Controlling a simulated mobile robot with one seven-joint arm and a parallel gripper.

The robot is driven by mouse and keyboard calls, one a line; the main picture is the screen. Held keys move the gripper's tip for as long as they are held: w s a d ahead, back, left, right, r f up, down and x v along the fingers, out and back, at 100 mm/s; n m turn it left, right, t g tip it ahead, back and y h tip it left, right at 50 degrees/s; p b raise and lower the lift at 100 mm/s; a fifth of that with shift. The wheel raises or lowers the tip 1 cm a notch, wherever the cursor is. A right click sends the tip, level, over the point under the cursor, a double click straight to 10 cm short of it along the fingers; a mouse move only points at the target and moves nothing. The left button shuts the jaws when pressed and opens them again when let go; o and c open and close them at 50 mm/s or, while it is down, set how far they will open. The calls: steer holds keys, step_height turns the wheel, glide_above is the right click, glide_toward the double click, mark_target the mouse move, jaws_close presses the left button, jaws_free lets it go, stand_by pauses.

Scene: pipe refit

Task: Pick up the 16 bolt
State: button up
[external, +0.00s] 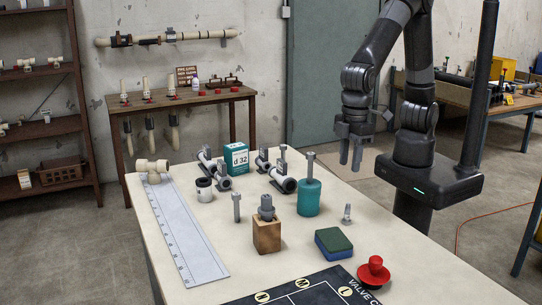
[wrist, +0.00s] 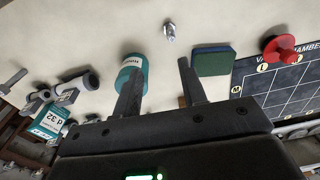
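Several grey bolt-like pieces stand on the table, and I cannot read a 16 on any. A small one (external: 347,214) stands at the right, and a small silver piece shows in the wrist view (wrist: 170,33). A taller one (external: 236,207) stands left of the wooden block (external: 267,237), which holds a grey fitting (external: 266,207). Another rod rises from the teal cylinder (external: 309,198). My gripper (external: 351,160) hangs above the table's far right edge. In the wrist view its fingers (wrist: 158,74) are apart with nothing between them.
A green-blue sponge (external: 334,242), red knob (external: 374,271) and dark chart (external: 305,288) lie at the near right. A long ruler (external: 185,228) lies left. The near left table is clear.

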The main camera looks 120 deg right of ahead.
steer(key=shift+g, duration=0.3)
steer(key=a+f, duration=0.1)
steer(key=w+a+f, duration=0.1)
steer(key=f, duration=0.1)
steer(key=shift+a+f, duration=0.3)
steer(key=shift+a, duration=0.05)
glide_above(347, 220)
step_height(347, 220, down, 5)
steer(key=shift+s+f, duration=0.1)
steer(key=shift+f, duration=0.05)
steer(key=shift+d+f, duration=0.15)
steer(key=shift+f, duration=1.2)
steer(key=shift+d+f, duration=0.15)
steer(key=shift+f, duration=1.2)
steer(key=shift+c, duration=0.2)
jaws_close()
